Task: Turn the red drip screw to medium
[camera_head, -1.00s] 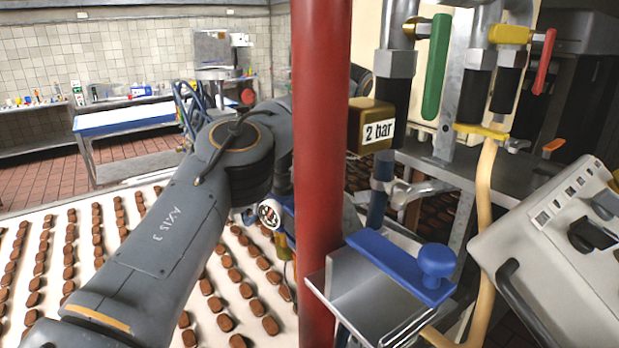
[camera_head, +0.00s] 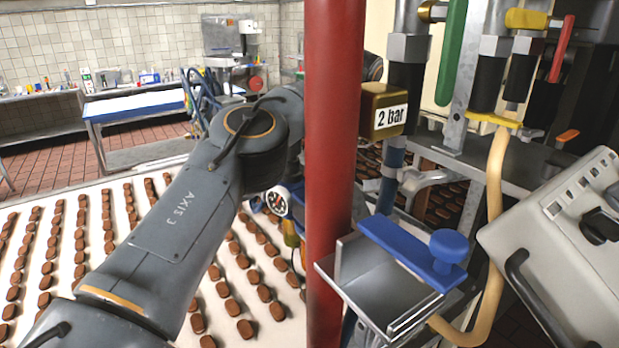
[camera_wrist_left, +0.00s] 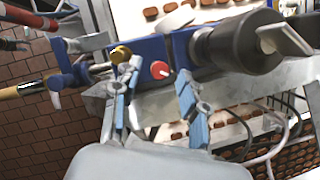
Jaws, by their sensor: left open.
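The red drip screw (camera_wrist_left: 159,69) shows as a small round red knob on a blue block in the left wrist view. My left gripper (camera_wrist_left: 155,88) is open, with one blue-padded finger on each side of the screw's position in the picture. I cannot tell whether a finger touches the screw. A brass knob (camera_wrist_left: 120,54) sits just left of the screw, close to the left finger. In the head view my left arm reaches behind the red post, and the gripper and screw are hidden there. My right gripper is not in view.
The red post (camera_head: 333,160) stands in front of the work spot. A dark cylinder (camera_wrist_left: 238,46) lies right of the screw. A pressure gauge (camera_head: 276,201) shows beside my arm. A metal tray with a blue handle (camera_head: 410,248) and a tan hose (camera_head: 494,200) are at right.

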